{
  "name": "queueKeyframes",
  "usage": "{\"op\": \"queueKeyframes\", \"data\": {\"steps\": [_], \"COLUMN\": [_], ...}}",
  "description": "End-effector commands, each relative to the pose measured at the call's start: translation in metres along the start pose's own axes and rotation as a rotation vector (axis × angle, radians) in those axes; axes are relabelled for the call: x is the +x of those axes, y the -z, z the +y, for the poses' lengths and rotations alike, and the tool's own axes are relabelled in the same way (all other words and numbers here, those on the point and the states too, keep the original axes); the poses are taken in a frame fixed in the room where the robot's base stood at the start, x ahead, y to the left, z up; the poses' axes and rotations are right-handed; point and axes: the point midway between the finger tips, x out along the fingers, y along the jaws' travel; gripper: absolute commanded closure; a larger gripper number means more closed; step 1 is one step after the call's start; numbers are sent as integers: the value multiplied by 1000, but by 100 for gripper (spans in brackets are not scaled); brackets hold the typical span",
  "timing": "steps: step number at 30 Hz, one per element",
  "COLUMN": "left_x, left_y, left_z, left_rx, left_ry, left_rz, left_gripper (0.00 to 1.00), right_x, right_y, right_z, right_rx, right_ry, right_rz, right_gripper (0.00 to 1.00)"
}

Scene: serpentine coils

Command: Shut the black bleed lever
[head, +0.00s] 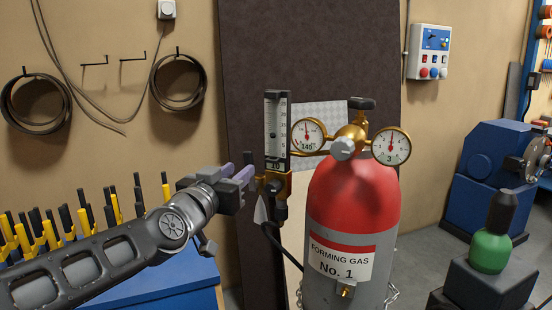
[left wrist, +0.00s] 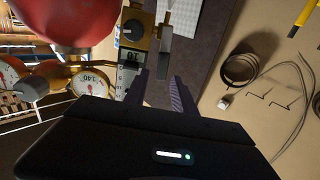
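The brass valve body (head: 274,182) sits under an upright flow meter (head: 277,125) beside the gas cylinder (head: 353,200). A round black knob (head: 277,187) is on its front. In the left wrist view, a small dark piece (left wrist: 166,32) sticks out from the side of the brass body (left wrist: 146,42); it looks like the bleed lever, but its exact position is hard to tell. My left gripper (head: 250,168) is just left of the valve. My right gripper is out of view.
Two gauges (head: 308,134) and a brass regulator top the cylinder, close to the right of the flow meter. A black hose (head: 271,236) hangs below the valve. A blue bench with yellow-black tools (head: 45,235) lies below my left arm. A dark panel (head: 300,50) stands behind.

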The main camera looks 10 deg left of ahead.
Motion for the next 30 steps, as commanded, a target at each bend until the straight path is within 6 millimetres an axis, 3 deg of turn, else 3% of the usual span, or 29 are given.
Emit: {"op": "queueKeyframes", "data": {"steps": [14,30], "left_x": [5,74], "left_y": [0,-1], "left_z": [0,0], "left_rx": [15,15], "left_ry": [0,-1], "left_rz": [-1,0], "left_gripper": [68,68], "right_x": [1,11], "right_y": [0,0], "right_z": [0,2], "right_rx": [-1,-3], "right_ry": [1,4], "right_rz": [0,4], "right_gripper": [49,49]}}
